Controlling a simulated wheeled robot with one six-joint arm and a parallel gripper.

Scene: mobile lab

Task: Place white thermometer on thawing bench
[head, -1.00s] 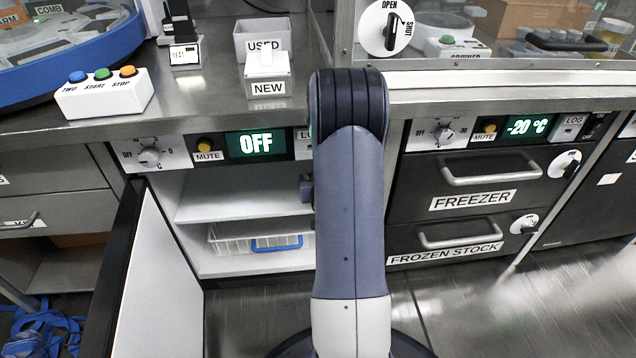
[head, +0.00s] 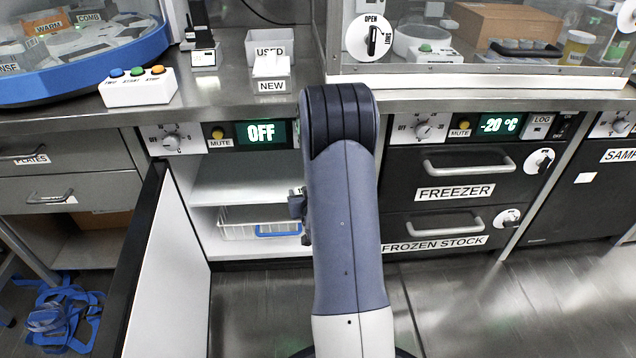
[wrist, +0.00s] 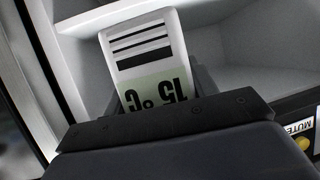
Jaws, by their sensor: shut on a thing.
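The white thermometer (wrist: 142,38) has dark stripes and a green display that reads 15 °C, upside down in the wrist view. My gripper (wrist: 160,98) is shut on it, and the dark jaws hide its lower part. Behind it in the wrist view are the white walls and shelf of an open cabinet. I see no label naming a thawing bench; a steel worktop (head: 215,92) runs along the back.
The cabinet under the OFF display (head: 260,133) has its door (head: 168,275) open on the left and a wire basket (head: 240,228) inside. Closed freezer drawers (head: 455,180) stand on the right. A button box (head: 138,90) and USED/NEW bins (head: 270,62) stand on the worktop. Blue straps (head: 55,315) lie on the floor.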

